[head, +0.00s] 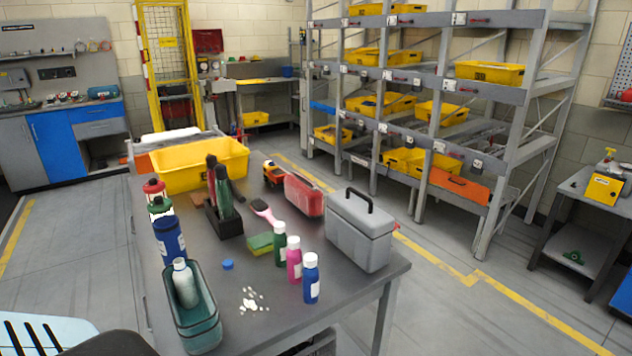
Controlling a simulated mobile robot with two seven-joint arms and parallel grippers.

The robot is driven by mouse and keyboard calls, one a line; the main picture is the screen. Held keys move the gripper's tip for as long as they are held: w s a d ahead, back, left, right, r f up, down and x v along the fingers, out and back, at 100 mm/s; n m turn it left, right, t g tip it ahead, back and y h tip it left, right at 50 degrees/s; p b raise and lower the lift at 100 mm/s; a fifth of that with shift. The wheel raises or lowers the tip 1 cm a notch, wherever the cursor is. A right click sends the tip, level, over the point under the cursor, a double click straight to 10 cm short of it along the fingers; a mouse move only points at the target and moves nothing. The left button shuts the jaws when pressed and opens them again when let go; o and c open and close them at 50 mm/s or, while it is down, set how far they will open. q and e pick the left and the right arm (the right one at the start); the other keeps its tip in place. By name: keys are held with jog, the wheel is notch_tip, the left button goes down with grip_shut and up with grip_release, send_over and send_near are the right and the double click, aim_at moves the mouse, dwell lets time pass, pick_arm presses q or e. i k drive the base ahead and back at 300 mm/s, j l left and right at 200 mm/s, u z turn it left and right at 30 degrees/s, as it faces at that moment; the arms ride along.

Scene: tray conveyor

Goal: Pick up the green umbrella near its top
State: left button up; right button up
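The green umbrella (223,194) stands upright, slightly tilted, in a black holder (228,226) on the grey table. Its lower end is hidden inside the holder. A dark umbrella with a reddish part (211,172) stands close beside it on the left, and the two seem to touch or overlap.
A yellow bin (185,172) is behind the holder. A pink brush (263,210), a sponge (261,243) and a grey toolbox (359,236) are to the right. White pieces (254,300) lie in front.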

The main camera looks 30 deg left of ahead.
aim_at(223, 188)
jog(key=i+l+u, duration=0.25)
jog(key=u, duration=0.2)
jog(key=i+l+u, duration=0.25)
jog(key=l+u, duration=0.15)
jog(key=i+l+u, duration=0.15)
jog(key=l+u, duration=0.15)
jog(key=l, duration=0.25)
jog(key=i+l+u, duration=0.1)
jog(key=l+u, duration=0.2)
jog(key=l, duration=0.25)
jog(key=l+u, duration=0.25)
jog(key=l, duration=0.3)
jog(key=i, duration=0.05)
